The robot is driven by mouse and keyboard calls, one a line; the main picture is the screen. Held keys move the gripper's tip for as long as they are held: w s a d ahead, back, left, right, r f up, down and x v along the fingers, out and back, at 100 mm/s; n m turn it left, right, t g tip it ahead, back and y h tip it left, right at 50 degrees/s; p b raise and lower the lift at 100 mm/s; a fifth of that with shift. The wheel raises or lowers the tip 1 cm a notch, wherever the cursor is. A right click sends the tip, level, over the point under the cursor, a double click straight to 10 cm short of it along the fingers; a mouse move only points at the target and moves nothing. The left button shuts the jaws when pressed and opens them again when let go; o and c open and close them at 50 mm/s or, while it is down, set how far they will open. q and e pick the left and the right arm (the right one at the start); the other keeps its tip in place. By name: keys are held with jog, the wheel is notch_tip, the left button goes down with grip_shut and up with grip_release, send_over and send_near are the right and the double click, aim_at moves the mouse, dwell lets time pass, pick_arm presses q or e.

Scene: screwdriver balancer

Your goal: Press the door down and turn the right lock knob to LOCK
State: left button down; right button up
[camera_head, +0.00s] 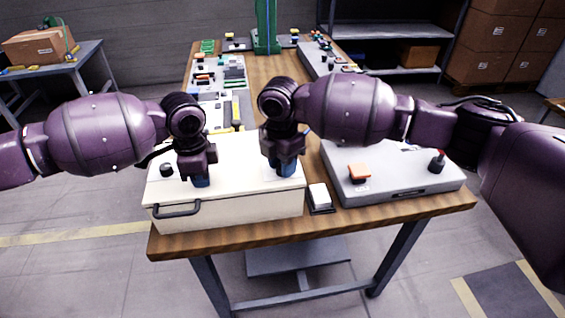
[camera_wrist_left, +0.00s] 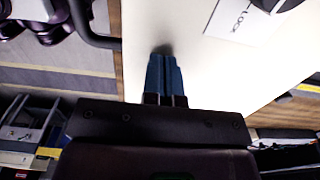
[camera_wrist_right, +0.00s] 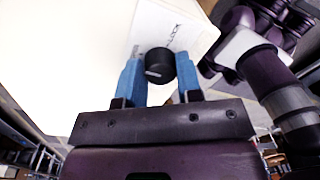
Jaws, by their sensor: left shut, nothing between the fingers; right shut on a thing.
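The white box's door (camera_head: 232,188) lies flat as its top panel, with a dark handle (camera_head: 177,209) at the front left. My left gripper (camera_head: 200,182) is shut and empty, its blue fingertips at the door surface near the handle; they also show in the left wrist view (camera_wrist_left: 166,62). My right gripper (camera_wrist_right: 158,80) has its blue fingers on either side of the black right lock knob (camera_wrist_right: 158,62) and is shut on it. A white label with LOCK lettering (camera_wrist_right: 172,32) lies beside the knob. In the head view the gripper hides this knob.
The left lock knob (camera_head: 166,170) stands free at the door's left. A small white-topped block (camera_head: 319,196) sits right of the box.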

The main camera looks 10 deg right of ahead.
pick_arm(q)
jog(key=shift+s+f, duration=0.2)
jog(key=shift+f, duration=0.2)
pick_arm(e)
jog(key=shift+f+m, duration=0.1)
jog(key=shift+m, duration=0.2)
jog(key=m, duration=0.3)
jog(key=shift+m, duration=0.3)
pick_arm(q)
jog(key=shift+a, duration=0.1)
pick_arm(e)
jog(key=m, duration=0.9)
jog(key=shift+s+y, duration=0.1)
jog(key=shift+y, duration=0.2)
jog(key=m, duration=0.4)
jog(key=shift+m, duration=0.3)
pick_arm(q)
jog(key=shift+w, duration=0.1)
pick_arm(e)
jog(key=o, duration=0.9)
jog(key=shift+d, duration=0.1)
jog(key=shift+o, duration=0.2)
